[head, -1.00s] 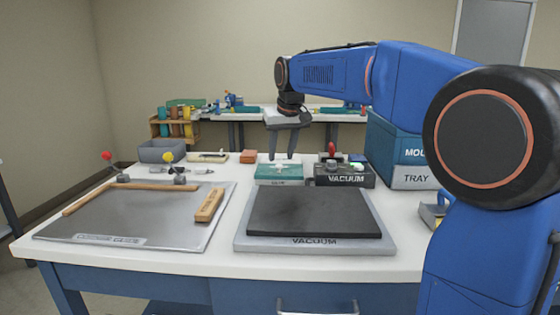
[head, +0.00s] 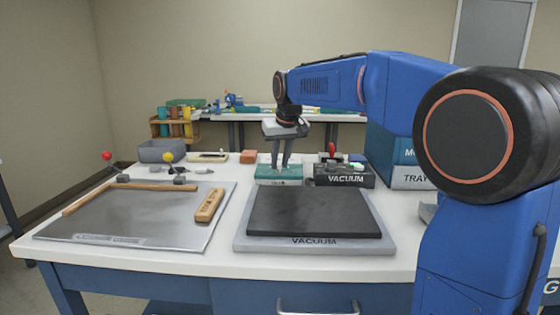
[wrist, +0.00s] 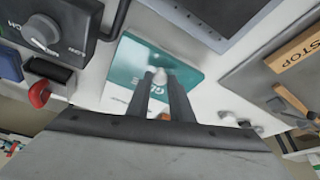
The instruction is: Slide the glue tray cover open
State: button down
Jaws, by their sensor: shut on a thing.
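In the wrist view, the teal cover (wrist: 133,58) has white lettering partly hidden by my fingers. A small white knob (wrist: 160,72) stands on the cover between the fingertips, and my gripper (wrist: 159,83) is shut on it. The cover appears to lie flat over the tray; the tray's inside does not show.
The dark vacuum platen (head: 314,212) lies in front. A metal plate (head: 150,222) with a wooden STOP block (head: 209,206) is at left. Teal and grey boxes stand at right.

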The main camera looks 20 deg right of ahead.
aim_at(288, 167)
jog(key=w+d, duration=0.1)
jog(key=w, duration=0.3)
jog(key=w+d, duration=0.1)
jog(key=w, duration=0.2)
jog(key=w+d, duration=0.1)
jog(key=w, duration=0.3)
jog(key=shift+w+d, duration=0.35)
jog(key=shift+d, duration=0.05)
jog(key=c, duration=1.6)
grip_release()
jog(key=shift+s+r, duration=0.1)
jog(key=v, duration=1.7)
jog(key=shift+r, duration=0.2)
